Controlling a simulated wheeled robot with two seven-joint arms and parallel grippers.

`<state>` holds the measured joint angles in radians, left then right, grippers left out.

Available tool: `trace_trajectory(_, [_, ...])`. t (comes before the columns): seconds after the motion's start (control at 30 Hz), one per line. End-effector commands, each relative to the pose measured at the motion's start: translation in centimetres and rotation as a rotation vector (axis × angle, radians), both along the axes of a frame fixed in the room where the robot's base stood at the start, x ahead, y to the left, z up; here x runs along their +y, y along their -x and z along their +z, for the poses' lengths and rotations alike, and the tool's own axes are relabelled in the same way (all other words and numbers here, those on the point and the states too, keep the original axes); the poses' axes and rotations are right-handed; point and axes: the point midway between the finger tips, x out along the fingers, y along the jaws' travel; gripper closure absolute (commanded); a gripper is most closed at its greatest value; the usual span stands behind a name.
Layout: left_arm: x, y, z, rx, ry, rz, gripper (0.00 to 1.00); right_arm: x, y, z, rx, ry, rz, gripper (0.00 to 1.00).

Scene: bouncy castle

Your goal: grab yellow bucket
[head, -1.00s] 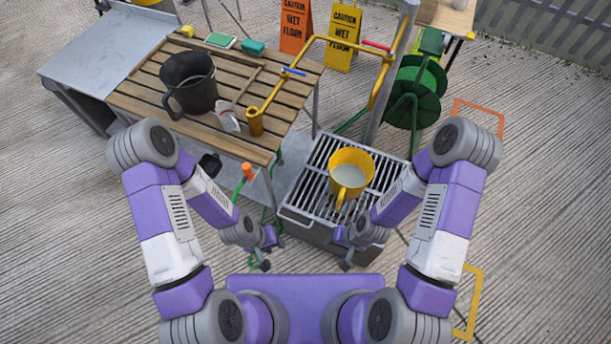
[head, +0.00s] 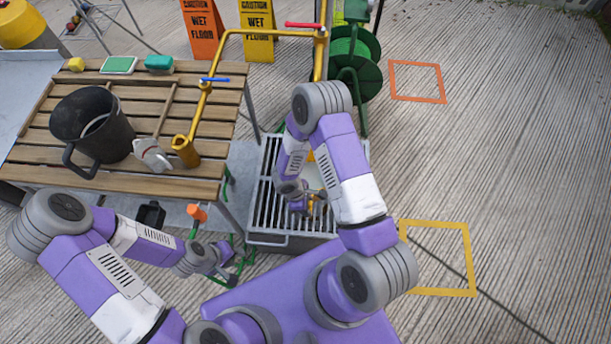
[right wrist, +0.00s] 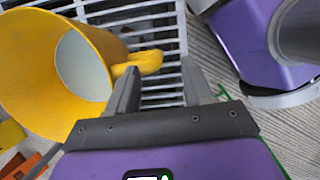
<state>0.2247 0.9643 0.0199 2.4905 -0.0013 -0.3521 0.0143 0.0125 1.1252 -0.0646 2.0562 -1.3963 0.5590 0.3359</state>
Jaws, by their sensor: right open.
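The yellow bucket (right wrist: 95,35) lies large at the left of the right wrist view, with a pale inside and its handle (right wrist: 142,62) pointing right. In the head view it is mostly hidden behind my right arm, with only a bit of yellow (head: 311,156) showing. My right gripper (right wrist: 160,68) is open at the handle; the handle's end shows between its fingertips, and I cannot tell if they touch. My right gripper also shows in the head view (head: 312,201), over the grate. My left gripper (head: 229,266) looks open and empty, low beside the grate.
The bucket is over a metal grate (head: 262,205). A green hose reel (head: 357,60) stands behind. Paved floor at right is free, with yellow and orange frames.

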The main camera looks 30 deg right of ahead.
Motion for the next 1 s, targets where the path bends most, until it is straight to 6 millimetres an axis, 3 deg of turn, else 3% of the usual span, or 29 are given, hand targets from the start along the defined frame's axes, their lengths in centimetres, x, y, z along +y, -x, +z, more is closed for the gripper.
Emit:
trace_trajectory(0.03, [0.0,0.0,-0.9,0.000,0.000,0.000,0.62,-0.1,0.0,-0.9,0.001,0.003,0.003,0.49])
trace_trajectory(0.27, [0.0,0.0,-1.6,0.001,0.000,0.000,0.62,-0.5,0.1,-2.5,-0.002,0.007,0.008,0.49])
trace_trajectory(0.7, [0.0,0.0,-3.4,0.000,0.000,0.000,0.62,-1.7,1.1,-8.0,-0.001,0.005,0.007,0.49])
trace_trajectory(1.0, [0.0,0.0,-3.4,0.000,0.000,0.000,0.62,-1.8,1.2,-8.3,-0.002,0.005,0.008,0.49])
